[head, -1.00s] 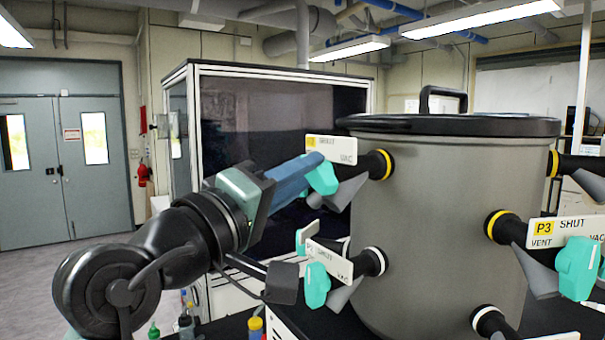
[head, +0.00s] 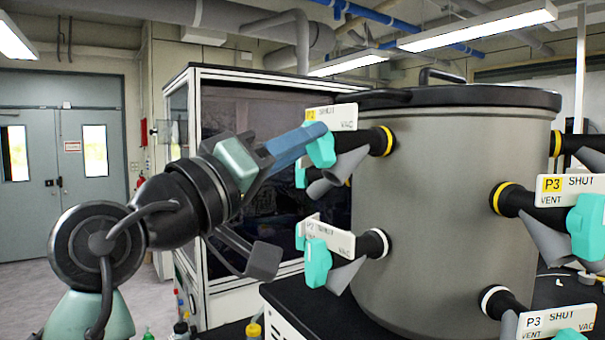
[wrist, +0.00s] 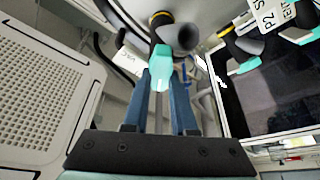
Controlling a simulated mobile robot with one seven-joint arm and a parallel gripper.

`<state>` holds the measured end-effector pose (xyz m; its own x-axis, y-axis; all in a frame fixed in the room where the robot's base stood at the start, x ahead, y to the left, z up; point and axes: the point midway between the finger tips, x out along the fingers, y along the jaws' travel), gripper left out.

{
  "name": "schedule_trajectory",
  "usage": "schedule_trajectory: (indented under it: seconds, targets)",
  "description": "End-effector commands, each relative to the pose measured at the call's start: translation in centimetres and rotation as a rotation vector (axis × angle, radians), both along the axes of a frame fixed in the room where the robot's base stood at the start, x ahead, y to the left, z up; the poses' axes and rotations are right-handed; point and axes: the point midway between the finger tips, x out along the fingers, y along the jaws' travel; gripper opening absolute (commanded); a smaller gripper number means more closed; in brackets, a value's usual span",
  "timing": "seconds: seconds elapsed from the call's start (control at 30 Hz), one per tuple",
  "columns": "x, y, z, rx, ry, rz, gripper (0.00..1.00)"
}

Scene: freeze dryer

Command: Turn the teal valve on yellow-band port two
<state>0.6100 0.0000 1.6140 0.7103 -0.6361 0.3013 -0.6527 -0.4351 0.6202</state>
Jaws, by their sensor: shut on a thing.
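The yellow-band port (head: 384,141) with the P2 tag (head: 333,117) stands out from the upper left of the grey drum. Its teal valve (head: 322,152) is at the outer end, beside a grey nozzle. My gripper (head: 314,134) reaches it from the left. In the wrist view the teal valve (wrist: 161,66) sits between the two blue fingers of my gripper (wrist: 161,84), which is shut on it. The fingers hide part of the valve. The tag's left part is partly covered in the head view.
Below is a white-band port with a teal valve (head: 316,262). P3 ports with teal valves (head: 586,227) stand at the right. The grey drum (head: 445,220) rests on a black bench, with a glass-fronted cabinet (head: 270,120) behind. Small bottles (head: 181,328) stand low near my arm.

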Motion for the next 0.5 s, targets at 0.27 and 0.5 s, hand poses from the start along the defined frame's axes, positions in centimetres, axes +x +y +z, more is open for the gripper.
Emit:
schedule_trajectory:
  seconds: [0.27,0.5]
  targets:
    - [0.04,-0.04,-0.53,0.141,-0.215,-0.003,0.00]
    - [0.07,-0.03,-0.29,0.250,-0.376,-0.003,0.00]
